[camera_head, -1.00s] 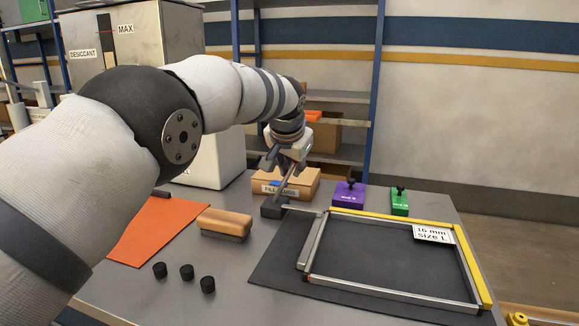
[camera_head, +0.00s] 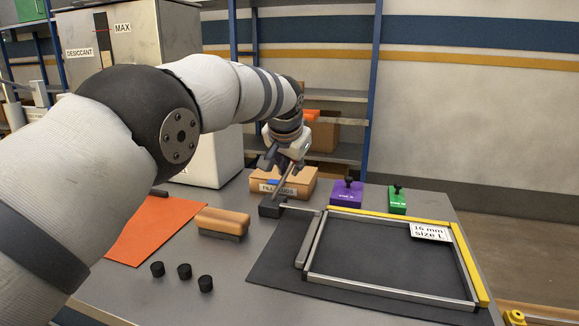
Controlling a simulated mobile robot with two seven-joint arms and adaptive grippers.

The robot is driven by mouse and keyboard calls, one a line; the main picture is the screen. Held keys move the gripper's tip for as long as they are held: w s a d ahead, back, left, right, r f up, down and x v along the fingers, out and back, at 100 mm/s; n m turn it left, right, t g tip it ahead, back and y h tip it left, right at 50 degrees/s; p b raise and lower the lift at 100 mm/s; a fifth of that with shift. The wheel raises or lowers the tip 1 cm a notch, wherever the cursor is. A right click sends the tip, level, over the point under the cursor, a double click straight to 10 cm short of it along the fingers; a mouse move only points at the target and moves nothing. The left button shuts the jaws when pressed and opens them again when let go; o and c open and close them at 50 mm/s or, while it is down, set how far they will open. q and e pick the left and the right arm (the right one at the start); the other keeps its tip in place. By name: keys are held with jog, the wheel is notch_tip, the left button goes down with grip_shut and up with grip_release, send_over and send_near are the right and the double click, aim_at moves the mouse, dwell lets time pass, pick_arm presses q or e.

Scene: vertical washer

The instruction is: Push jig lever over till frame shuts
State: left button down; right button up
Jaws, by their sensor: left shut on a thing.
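The jig frame (camera_head: 390,292) lies flat on a dark mat (camera_head: 272,268), with metal rails, yellow far and right edges and a "16 mm size L" label. A thick grey bar (camera_head: 310,240) lies along its left rail; I cannot tell whether they touch. A thin rod runs from this bar to a dark block (camera_head: 271,207). The lever (camera_head: 283,186) is a slim metal bar rising from the block, leaning right at its top. My left gripper (camera_head: 286,166) is shut on the lever's upper part, and its fingers partly hide it. My right gripper is not in view.
A "FILL LUGS" box (camera_head: 298,187) stands just behind the lever. Purple (camera_head: 346,195) and green (camera_head: 397,203) knobbed blocks stand behind the frame. A wooden-topped block (camera_head: 223,221), an orange sheet (camera_head: 150,232) and small black pegs (camera_head: 184,271) lie to the left.

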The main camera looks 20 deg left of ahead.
pick_arm(q)
jog(key=shift+d, duration=0.65)
jog(key=c, duration=1.7)
grip_release()
jog(key=shift+d, duration=0.2)
jog(key=shift+s+a, duration=0.1)
jog(key=shift+a, duration=0.1)
jog(key=shift+s+r, duration=0.1)
jog(key=shift+r, duration=0.05)
jog(key=v, duration=1.1)
jog(key=shift+s+r, duration=0.2)
jog(key=shift+r, duration=0.1)
